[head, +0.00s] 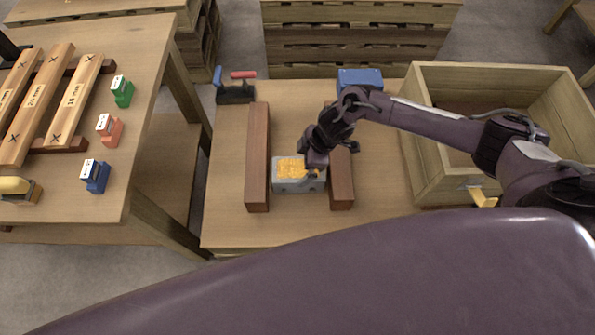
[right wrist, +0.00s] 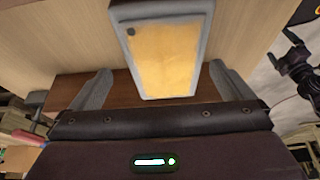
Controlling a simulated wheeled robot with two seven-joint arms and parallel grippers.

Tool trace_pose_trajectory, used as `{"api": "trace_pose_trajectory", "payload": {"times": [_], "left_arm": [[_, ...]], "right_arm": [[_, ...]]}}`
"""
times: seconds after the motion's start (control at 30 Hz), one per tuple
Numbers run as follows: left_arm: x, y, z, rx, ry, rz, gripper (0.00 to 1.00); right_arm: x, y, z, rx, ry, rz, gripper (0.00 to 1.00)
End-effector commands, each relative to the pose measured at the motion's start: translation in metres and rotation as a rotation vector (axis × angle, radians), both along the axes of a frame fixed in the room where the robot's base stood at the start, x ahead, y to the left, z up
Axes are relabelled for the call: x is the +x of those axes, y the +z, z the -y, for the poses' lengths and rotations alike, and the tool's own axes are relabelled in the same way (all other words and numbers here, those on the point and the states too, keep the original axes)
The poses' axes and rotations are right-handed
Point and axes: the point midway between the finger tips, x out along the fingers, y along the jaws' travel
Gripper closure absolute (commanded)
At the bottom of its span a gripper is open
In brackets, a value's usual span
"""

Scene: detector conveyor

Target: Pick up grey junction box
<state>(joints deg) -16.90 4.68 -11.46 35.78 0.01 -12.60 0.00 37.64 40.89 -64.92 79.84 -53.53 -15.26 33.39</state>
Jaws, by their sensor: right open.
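The grey junction box (head: 298,185) has an orange-yellow top face. It sits on the wooden table between two dark brown wooden bars. My right gripper (head: 314,170) is over the right end of the box, and its arm comes in from the right. In the right wrist view the box (right wrist: 172,55) shows its yellow face and grey rim between the two fingers. The right gripper (right wrist: 160,72) is open, with visible gaps between the box and both fingers. The arm hides part of the box's right end in the head view. My left gripper is not in view.
The left bar (head: 257,155) and right bar (head: 341,178) flank the box closely. A wooden crate (head: 425,150) stands at right, and a blue box (head: 360,78) lies behind. A second table (head: 120,45) at left holds planks and coloured blocks. The tabletop in front is clear.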

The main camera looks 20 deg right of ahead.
Motion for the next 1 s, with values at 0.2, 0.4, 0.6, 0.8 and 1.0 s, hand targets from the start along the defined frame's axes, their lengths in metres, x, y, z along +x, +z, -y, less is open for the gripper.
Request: {"api": "trace_pose_trajectory", "payload": {"times": [0.2,0.4,0.6,0.8,1.0], "left_arm": [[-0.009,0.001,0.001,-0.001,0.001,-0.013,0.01],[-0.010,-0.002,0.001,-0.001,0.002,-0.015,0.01],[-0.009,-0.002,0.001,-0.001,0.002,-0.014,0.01],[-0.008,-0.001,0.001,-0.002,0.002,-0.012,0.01],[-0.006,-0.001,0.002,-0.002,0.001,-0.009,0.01]], "right_arm": [[-0.002,-0.026,-0.010,-0.001,0.000,-0.001,0.00],[0.000,-0.052,-0.020,0.001,0.000,0.001,0.00],[0.001,-0.057,-0.021,0.000,-0.001,0.003,0.00],[0.001,-0.057,-0.021,0.000,-0.001,0.002,0.12],[0.001,-0.057,-0.021,0.000,-0.001,0.002,0.38]]}}
